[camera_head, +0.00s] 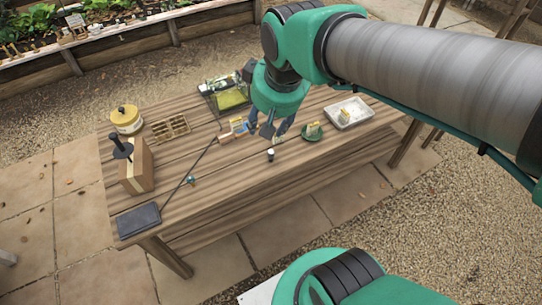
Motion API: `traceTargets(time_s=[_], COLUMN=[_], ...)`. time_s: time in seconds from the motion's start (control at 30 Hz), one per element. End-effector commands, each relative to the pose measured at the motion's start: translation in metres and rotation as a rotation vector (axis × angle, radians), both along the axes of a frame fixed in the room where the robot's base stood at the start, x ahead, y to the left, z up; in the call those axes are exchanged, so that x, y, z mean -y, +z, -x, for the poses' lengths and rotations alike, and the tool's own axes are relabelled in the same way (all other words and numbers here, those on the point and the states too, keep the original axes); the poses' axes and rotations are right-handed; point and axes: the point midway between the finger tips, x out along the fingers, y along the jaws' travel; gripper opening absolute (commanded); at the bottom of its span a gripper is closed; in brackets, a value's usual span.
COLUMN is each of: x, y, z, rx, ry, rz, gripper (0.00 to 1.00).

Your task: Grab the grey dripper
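I cannot clearly pick out the grey dripper. A small dark grey piece with a pale top (270,155) stands on the wooden table (230,190) near its front edge, and it may be the dripper. My gripper (274,134) points down over the table, just behind this piece in the picture and apart from it. Its two fingers look spread, with nothing visible between them. My arm and gripper hide part of the table behind them.
A green dish (312,132) and white tray (349,113) lie to the right. A wire-sided box (226,95), orange-and-white item (234,132), teal piece (191,180), dark flat pad (138,220), wooden block (138,168), seed tray (170,128) and yellow-lidded pot (126,119) lie left.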

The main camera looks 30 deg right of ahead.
Motion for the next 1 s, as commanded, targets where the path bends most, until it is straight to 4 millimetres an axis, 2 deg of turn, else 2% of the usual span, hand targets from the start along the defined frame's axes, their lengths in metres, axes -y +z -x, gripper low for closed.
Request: traceTargets(time_s=[0.1, 0.27, 0.5, 0.67, 0.8, 1.0], x=[0.011, 0.027, 0.053, 0.072, 0.089, 0.11], y=[-0.02, -0.05, -0.107, -0.154, -0.199, -0.26], z=[-0.031, -0.069, -0.121, -0.15, -0.171, -0.19], rx=[-0.048, -0.104, -0.187, -0.243, -0.289, -0.344], ry=[0.008, 0.023, 0.047, 0.063, 0.077, 0.097], rz=[0.008, 0.015, 0.021, 0.018, 0.014, 0.006], gripper=[0.46, 0.46, 0.46, 0.46, 0.46, 0.46])
